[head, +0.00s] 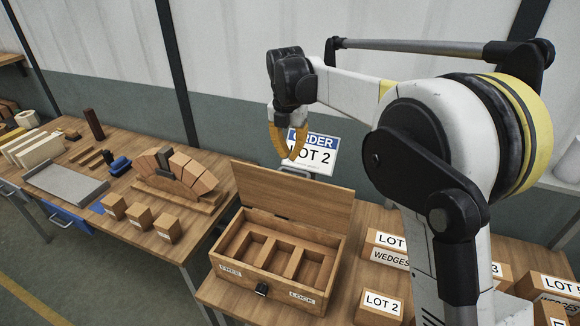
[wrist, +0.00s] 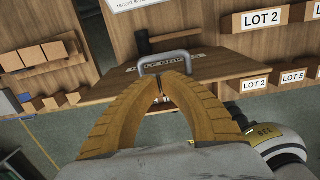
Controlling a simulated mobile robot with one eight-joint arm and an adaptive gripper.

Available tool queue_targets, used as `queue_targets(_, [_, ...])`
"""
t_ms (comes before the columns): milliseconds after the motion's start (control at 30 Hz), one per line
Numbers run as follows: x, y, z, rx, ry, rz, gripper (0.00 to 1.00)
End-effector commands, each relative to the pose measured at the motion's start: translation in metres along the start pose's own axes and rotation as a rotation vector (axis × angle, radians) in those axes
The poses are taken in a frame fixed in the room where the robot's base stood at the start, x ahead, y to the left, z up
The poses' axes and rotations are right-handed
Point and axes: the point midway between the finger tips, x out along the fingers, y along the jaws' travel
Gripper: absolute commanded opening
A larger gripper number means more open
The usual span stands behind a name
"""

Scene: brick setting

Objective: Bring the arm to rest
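My gripper (head: 288,155) is raised above the work table at the end of my bent arm, in front of the white order sign. Its yellow-brown fingers point down. In the wrist view my gripper (wrist: 162,78) has its fingertips drawn together, with nothing seen between them. The grey lid handle (wrist: 168,62) shows just beyond the tips and looks apart from them, though the exact gap is hard to judge. The wooden box (head: 268,279) stands below with its lid (head: 290,200) up and its compartments looking empty.
Cartons marked LOT 2 (head: 380,304), WEDGES (head: 390,257) and others stand right of the box. On the left table (head: 130,240) are a brick arch (head: 197,172), several small blocks and a grey tray (head: 65,184). The sign (head: 322,158) stands behind the lid.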

Motion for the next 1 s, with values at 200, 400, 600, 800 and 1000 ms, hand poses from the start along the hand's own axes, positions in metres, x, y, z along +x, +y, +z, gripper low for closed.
queue_targets(200, [-0.041,0.0,0.0,0.0,0.0,0.0,0.0])
queue_targets(400, [-0.056,-0.007,-0.002,0.047,-0.006,0.006,0.0])
queue_targets(600, [-0.054,-0.066,-0.023,0.474,-0.054,0.074,0.0])
queue_targets(800, [-0.034,-0.15,-0.072,1.128,-0.088,0.211,0.0])
queue_targets(1000, [0.015,-0.225,-0.137,1.776,-0.056,0.389,0.0])
